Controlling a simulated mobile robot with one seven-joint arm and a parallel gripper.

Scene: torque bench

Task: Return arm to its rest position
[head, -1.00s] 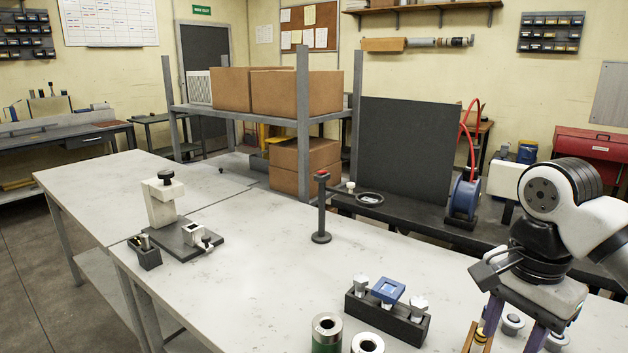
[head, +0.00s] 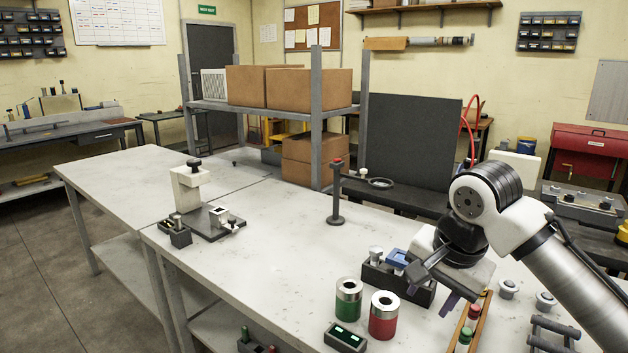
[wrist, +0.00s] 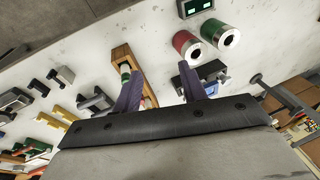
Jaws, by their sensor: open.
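My gripper (head: 446,302) hangs over the right part of the bench at the end of my bent arm. In the wrist view its two purple fingers (wrist: 161,88) are spread apart with nothing between them. A dark block (head: 375,278) holding silver-topped pieces and a blue piece (head: 398,259) stands just left of my gripper and is partly hidden by it. A wooden tray (head: 485,312) with red- and green-topped pieces is just right of the gripper.
A green cylinder (head: 348,303), a red cylinder (head: 384,318) and a display box (head: 346,338) stand at the bench front. A red-topped post (head: 336,195) and a white stand (head: 186,190) are farther back. The bench middle (head: 270,235) is clear.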

